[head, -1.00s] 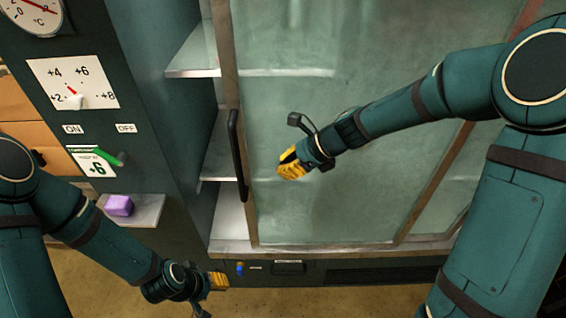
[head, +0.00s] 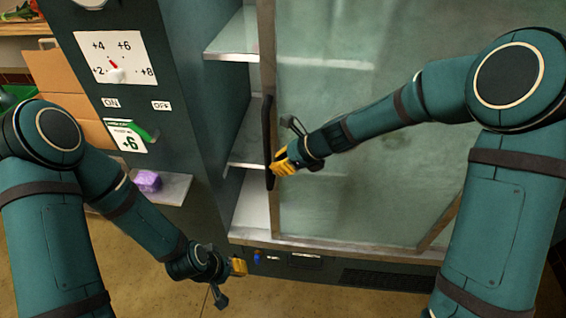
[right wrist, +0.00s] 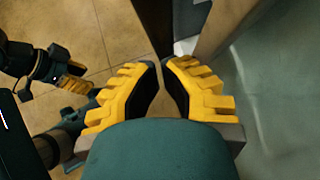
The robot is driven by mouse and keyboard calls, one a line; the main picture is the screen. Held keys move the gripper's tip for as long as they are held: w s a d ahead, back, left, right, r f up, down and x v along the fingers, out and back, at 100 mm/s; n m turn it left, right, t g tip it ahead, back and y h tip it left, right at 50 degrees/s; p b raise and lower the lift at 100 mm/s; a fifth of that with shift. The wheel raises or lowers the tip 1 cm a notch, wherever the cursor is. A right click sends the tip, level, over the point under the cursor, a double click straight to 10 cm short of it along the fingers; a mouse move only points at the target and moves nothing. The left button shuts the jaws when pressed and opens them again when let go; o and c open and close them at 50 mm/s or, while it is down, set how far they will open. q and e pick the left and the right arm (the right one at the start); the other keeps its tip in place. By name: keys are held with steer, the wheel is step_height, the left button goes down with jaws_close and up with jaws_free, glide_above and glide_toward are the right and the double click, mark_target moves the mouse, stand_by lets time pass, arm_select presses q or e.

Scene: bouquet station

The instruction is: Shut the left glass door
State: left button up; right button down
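The left glass door (head: 350,120) is a pale green pane in a brownish frame, in the head view. A gap at its left side shows the cabinet's shelves, so it stands partly open. Its long dark handle (head: 267,125) is upright on its left edge. My right gripper (head: 284,166) is at the lower part of the handle, on its right side; I cannot tell if it touches. My left gripper (head: 238,267) is low, in front of the cabinet base, away from the door.
A dark green control panel (head: 190,110) stands left of the gap, with a dial plate (head: 118,58). White shelves (head: 232,38) show inside the cabinet. The tan floor (head: 190,290) below is open.

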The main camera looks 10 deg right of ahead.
steer(key=shift+a, duration=0.1)
arm_select(q)
steer(key=w+p+v, duration=0.1)
steer(key=p+v, duration=0.4)
steer(key=v, duration=0.1)
steer(key=shift+w+a+r+p, duration=0.2)
steer(key=shift+r+p, duration=0.1)
steer(key=shift+r, duration=0.1)
arm_select(e)
steer(key=w+a, duration=0.2)
steer(key=a, duration=0.8)
steer(key=w+a, duration=0.2)
steer(key=a, duration=0.8)
steer(key=shift+w, duration=0.35)
steer(key=shift+d, duration=0.15)
